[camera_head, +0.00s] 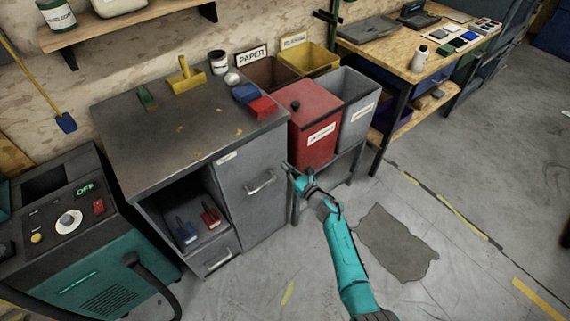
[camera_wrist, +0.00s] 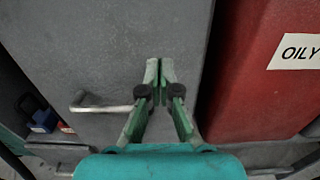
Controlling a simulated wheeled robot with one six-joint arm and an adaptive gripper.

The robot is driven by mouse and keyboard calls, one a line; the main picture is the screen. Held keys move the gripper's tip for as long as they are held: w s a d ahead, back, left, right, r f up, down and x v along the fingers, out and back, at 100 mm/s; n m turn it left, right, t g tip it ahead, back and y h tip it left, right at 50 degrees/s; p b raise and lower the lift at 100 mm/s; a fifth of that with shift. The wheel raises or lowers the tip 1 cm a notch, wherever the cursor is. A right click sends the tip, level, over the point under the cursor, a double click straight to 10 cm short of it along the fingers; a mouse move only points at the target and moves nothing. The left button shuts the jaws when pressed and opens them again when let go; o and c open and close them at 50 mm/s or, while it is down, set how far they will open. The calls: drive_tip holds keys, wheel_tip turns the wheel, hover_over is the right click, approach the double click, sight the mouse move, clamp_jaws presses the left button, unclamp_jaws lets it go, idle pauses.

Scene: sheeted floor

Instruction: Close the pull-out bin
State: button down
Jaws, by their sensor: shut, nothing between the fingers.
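The pull-out bin has a tall grey front (camera_head: 250,205) at the right end of the metal workbench. Its bar handle (camera_head: 261,183) sits on the upper part of the front, below a small white label. In the wrist view the grey front (camera_wrist: 105,55) fills the left and middle, and the handle (camera_wrist: 100,107) lies left of the fingers. My gripper (camera_head: 289,170) is shut and empty, near the right edge of the front, apart from the handle. It also shows in the wrist view (camera_wrist: 158,72). I cannot tell whether the fingertips touch the front, or how far the bin stands out.
A red oily-waste bin (camera_head: 315,115) and a grey bin (camera_head: 357,110) stand on a low stand just right. The workbench top (camera_head: 200,135) carries small tools. A teal machine (camera_head: 80,240) stands at left. Floor around the dark patch (camera_head: 398,243) is open.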

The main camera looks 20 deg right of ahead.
drive_tip(key=v, duration=0.9)
